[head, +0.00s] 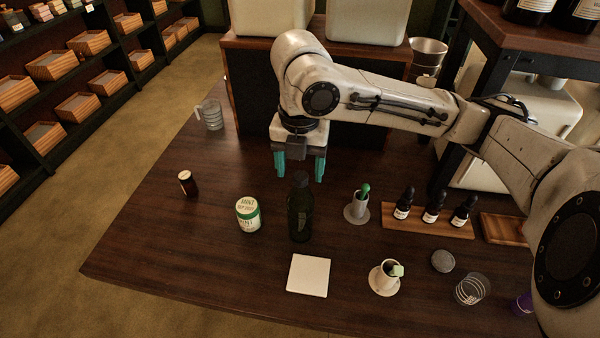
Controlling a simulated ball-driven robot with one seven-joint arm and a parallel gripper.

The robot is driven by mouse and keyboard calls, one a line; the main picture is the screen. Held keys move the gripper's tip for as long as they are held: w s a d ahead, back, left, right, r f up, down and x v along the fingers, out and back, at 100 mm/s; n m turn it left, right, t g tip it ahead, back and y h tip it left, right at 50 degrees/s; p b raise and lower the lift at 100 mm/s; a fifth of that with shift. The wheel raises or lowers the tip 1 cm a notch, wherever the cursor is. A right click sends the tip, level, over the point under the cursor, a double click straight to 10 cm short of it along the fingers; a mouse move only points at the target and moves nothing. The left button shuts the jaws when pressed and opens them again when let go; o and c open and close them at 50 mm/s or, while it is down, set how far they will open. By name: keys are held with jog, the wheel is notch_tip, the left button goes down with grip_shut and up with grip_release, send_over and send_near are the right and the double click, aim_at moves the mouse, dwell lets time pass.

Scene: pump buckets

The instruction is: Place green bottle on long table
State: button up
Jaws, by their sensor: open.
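A dark green bottle (300,215) stands upright on the long dark wood table (160,255), near the middle. My gripper (300,172) points down with its two teal fingers apart and empty. In the picture the fingers are just above and behind the bottle, one to each side of its cap. The cap shows in front and is not gripped. The exact depth between the fingers and the bottle is hard to tell.
A white mint jar (248,215) and small brown bottle (187,183) stand left of the bottle. A white tile (308,275) lies in front. A cup with a green-handled tool (357,206) and a wooden tray with dropper bottles (425,222) stand right.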

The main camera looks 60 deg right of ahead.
notch_tip(320, 180, up, 9)
jog(key=p, duration=0.1)
dwell(0.4)
